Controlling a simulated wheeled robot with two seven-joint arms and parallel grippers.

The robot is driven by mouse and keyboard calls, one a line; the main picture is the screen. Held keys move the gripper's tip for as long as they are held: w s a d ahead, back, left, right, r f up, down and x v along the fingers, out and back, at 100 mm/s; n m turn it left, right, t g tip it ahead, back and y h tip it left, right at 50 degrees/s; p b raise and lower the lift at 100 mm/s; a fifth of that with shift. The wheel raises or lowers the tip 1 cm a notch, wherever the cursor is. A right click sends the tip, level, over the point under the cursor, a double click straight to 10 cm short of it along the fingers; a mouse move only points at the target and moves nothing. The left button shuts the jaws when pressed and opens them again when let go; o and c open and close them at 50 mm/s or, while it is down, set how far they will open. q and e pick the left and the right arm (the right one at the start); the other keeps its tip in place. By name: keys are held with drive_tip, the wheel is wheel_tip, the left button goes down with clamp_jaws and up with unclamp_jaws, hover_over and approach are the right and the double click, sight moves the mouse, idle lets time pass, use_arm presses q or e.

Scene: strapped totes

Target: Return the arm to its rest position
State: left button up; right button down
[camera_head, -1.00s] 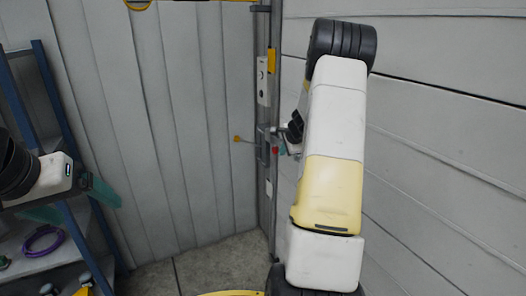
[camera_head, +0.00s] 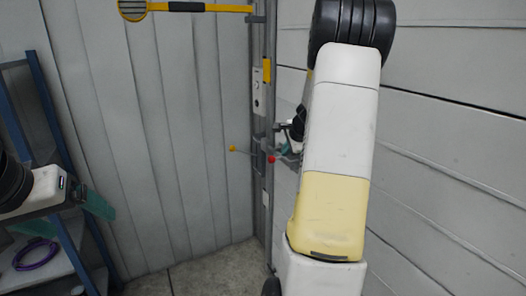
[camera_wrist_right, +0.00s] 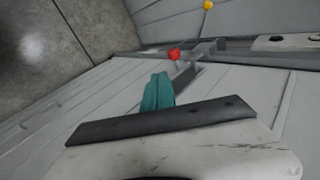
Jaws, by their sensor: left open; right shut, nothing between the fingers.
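My right arm (camera_head: 330,150) rises large through the right half of the head view, with white and pale yellow links and a black joint on top. My right gripper (camera_head: 286,148) is mostly hidden behind that arm, near a post at the wall. In the right wrist view its teal fingers (camera_wrist_right: 158,92) are shut together with nothing between them. My left gripper (camera_head: 92,204) is at the left edge of the head view, open and empty, with teal fingers in front of a blue rack.
The blue rack (camera_head: 60,160) holds a purple ring (camera_head: 36,254) on a shelf. A grey post (camera_head: 262,100) has a lever with a red knob (camera_head: 271,159) and a yellow knob (camera_head: 232,149). A yellow and black bar (camera_head: 200,7) crosses the top. Bare floor (camera_head: 210,270) shows below.

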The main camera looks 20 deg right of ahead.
drive_tip(key=s+a+r+n+y, duration=0.2)
drive_tip(key=s+a+r+n, duration=0.35)
drive_tip(key=a, duration=0.45)
drive_tip(key=s+a+r+n+y, duration=0.1)
drive_tip(key=s+a+r+n, duration=0.4)
drive_tip(key=a, duration=0.5)
drive_tip(key=s+a+n+g, duration=0.1)
drive_tip(key=s+a+n, duration=0.3)
drive_tip(key=s, duration=0.6)
drive_tip(key=s+a+n+g, duration=0.1)
drive_tip(key=s+a+n, duration=0.2)
drive_tip(key=s, duration=0.7)
drive_tip(key=shift+s+a+r+n, duration=0.3)
drive_tip(key=shift+a+r+n, duration=0.1)
drive_tip(key=shift+n, duration=0.45)
